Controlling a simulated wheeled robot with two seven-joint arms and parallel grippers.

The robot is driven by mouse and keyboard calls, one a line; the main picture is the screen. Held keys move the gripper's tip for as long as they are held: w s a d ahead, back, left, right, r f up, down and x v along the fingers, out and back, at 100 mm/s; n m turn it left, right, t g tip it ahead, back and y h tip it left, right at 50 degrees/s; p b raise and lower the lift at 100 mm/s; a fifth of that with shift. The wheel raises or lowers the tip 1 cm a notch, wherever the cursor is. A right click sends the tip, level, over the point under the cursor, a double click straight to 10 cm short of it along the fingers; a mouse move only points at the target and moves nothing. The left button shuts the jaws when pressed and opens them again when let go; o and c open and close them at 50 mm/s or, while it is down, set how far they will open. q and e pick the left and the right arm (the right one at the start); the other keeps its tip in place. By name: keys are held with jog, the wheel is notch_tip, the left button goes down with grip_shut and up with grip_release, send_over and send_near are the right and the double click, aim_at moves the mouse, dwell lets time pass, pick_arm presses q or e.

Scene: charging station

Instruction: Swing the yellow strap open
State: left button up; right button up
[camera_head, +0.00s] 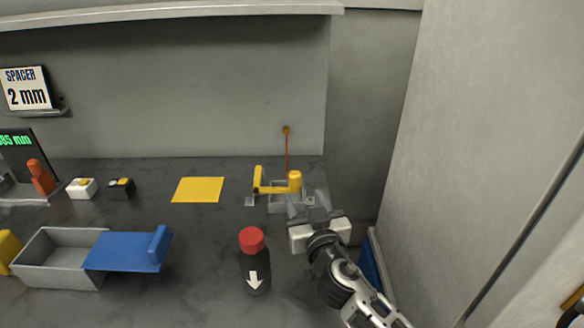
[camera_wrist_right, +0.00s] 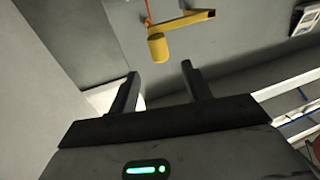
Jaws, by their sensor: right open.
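The yellow strap (camera_head: 275,188) is a bar lying across the top of a small grey holder (camera_head: 277,208) at the back right of the bench. It has an upright at its left end and a round knob (camera_head: 295,179) at its right end. The strap also shows in the right wrist view (camera_wrist_right: 187,20), with the knob hanging at its near end. My right gripper (camera_head: 308,201) is open and empty, just in front of and right of the knob. In the right wrist view its two fingers (camera_wrist_right: 160,85) point toward the knob, apart from it. My left gripper is not in view.
A dark bottle with a red cap (camera_head: 252,240) stands left of my right arm. A grey bin with a blue lid (camera_head: 125,250) is at the left. A yellow mat (camera_head: 198,190) lies flat. A grey wall (camera_head: 480,150) rises close at the right. A red cord (camera_head: 287,155) runs behind the strap.

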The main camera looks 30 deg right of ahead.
aim_at(293, 173)
jog(key=p+x, duration=0.1)
jog(key=x, duration=1)
